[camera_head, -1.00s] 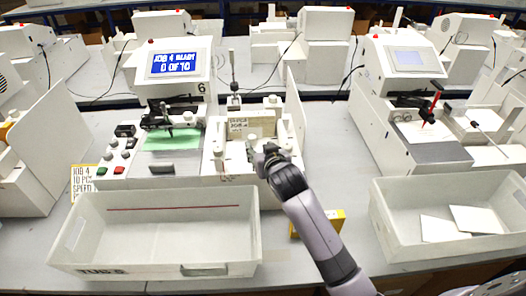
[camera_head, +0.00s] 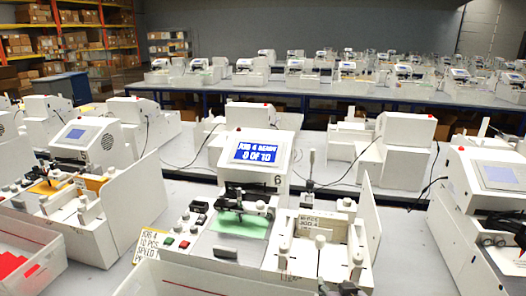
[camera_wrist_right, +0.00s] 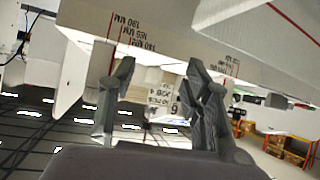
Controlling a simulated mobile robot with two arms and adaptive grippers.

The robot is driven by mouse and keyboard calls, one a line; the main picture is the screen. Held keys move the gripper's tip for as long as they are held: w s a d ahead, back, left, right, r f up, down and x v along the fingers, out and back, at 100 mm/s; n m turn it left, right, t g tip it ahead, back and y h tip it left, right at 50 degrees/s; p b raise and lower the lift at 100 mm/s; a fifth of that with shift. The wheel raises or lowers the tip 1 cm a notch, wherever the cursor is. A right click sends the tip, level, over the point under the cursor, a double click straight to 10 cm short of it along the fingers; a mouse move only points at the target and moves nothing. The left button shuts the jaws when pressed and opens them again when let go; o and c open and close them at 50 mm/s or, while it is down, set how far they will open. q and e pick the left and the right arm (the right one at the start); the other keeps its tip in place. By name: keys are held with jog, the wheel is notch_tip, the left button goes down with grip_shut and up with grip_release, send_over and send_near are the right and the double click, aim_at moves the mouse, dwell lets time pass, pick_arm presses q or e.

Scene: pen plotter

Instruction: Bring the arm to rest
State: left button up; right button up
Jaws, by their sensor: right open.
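My right gripper (camera_head: 341,288) barely shows as a dark shape at the bottom edge of the head view, in front of the white fixture of station 6. Most of my right arm is out of frame there. In the right wrist view the two grey fingers of the gripper (camera_wrist_right: 160,90) stand apart with nothing held between them. That view is upside down, and white panels with red lines and printed marks lie beyond the fingers. My left gripper is not in view.
A pen plotter (camera_head: 262,150) with a lit blue screen stands at the centre, with a green sheet (camera_head: 240,222) on its bed. The white fixture (camera_head: 325,255) stands beside it. A white bin (camera_head: 205,280) is at the front. More plotters (camera_head: 490,180) stand at both sides and behind.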

jog(key=s+f+n+g, duration=0.1)
jog(key=s+f+g, duration=0.25)
jog(key=s, duration=0.65)
jog(key=s+f+n+g, duration=0.15)
jog(key=s+f, duration=0.25)
jog(key=s, duration=0.6)
jog(key=s+f+g, duration=0.3)
jog(key=s, duration=0.7)
notch_tip(320, 180, down, 26)
jog(key=s+g+b, duration=0.1)
jog(key=b, duration=0.1)
jog(key=s+d+f+g+b, duration=0.1)
jog(key=s+d+f, duration=0.1)
jog(key=s+f, duration=1.5)
notch_tip(320, 180, down, 2)
jog(key=shift+d+g+y+b, duration=0.3)
jog(key=shift+d+b, duration=0.05)
